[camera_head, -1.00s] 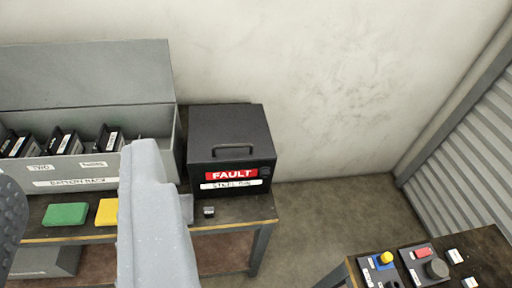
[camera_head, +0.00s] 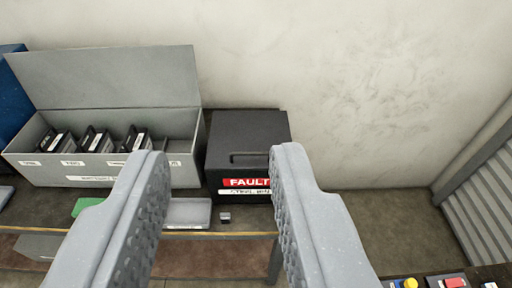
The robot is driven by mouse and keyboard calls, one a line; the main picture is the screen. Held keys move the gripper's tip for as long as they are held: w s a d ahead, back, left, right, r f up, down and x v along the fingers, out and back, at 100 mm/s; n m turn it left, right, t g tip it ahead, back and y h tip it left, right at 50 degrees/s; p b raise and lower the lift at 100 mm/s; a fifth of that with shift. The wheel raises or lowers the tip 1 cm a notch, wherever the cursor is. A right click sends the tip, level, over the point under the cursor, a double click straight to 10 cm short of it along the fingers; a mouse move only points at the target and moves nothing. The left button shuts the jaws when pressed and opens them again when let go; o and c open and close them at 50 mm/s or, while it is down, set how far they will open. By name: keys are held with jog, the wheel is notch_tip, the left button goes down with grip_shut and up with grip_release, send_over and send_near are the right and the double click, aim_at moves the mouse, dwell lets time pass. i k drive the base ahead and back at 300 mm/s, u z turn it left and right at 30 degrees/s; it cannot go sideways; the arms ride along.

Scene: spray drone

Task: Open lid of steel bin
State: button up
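The steel bin (camera_head: 228,168) is a dark box with a shut lid (camera_head: 248,126) and a bar handle (camera_head: 249,158) on top. A red FAULT label and a white label are on its front. It stands on the bench against the wall, right of the battery rack. My gripper (camera_head: 218,165) is open and empty, its two grey fingers wide apart in the lower middle of the view. The right finger covers the bin's lower right front. The fingers appear nearer to the camera than the bin, and I see no contact with the handle.
A grey battery rack (camera_head: 118,172) with its lid raised holds several black batteries at left. On the bench lie a green block (camera_head: 87,206), a grey block (camera_head: 188,214) and a small dark item (camera_head: 225,218). A control table (camera_head: 430,283) is at bottom right. Floor right of the bench is clear.

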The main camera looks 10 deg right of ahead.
aim_at(238, 140)
jog(key=z, duration=0.05)
jog(key=i, duration=0.95)
jog(key=u, duration=0.45)
